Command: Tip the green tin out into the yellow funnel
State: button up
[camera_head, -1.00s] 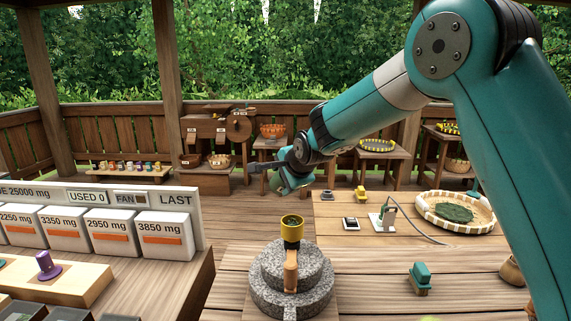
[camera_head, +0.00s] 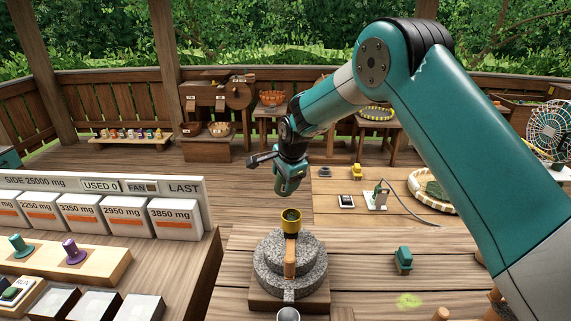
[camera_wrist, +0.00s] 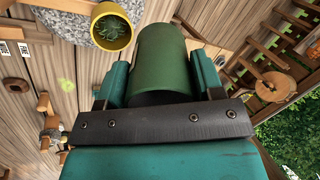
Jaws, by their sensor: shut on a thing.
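My gripper (camera_head: 290,188) hangs above and slightly behind the millstone in the head view. In the wrist view my gripper (camera_wrist: 160,85) is shut on the green tin (camera_wrist: 162,58), a plain dark green cylinder between its two teal fingers. The tin's contents cannot be seen. In the head view the tin is hard to tell from the teal gripper. The yellow funnel (camera_head: 291,222) stands upright on top of the millstone, below my gripper and apart from it. The funnel also shows at upper left in the wrist view (camera_wrist: 112,10), with green leafy bits inside.
The grey stone mill (camera_head: 272,262) with a wooden handle (camera_head: 290,258) stands under the funnel. White labelled boxes (camera_head: 176,218) and small coloured pegs (camera_head: 74,252) are at left. A teal block (camera_head: 403,260) and a woven tray (camera_head: 420,190) are at right.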

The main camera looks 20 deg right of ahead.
jog(key=g+p, duration=0.4)
jog(key=p, duration=0.1)
jog(key=shift+s+h, duration=0.3)
jog(key=shift+s, duration=0.05)
jog(key=shift+r, duration=2.3)
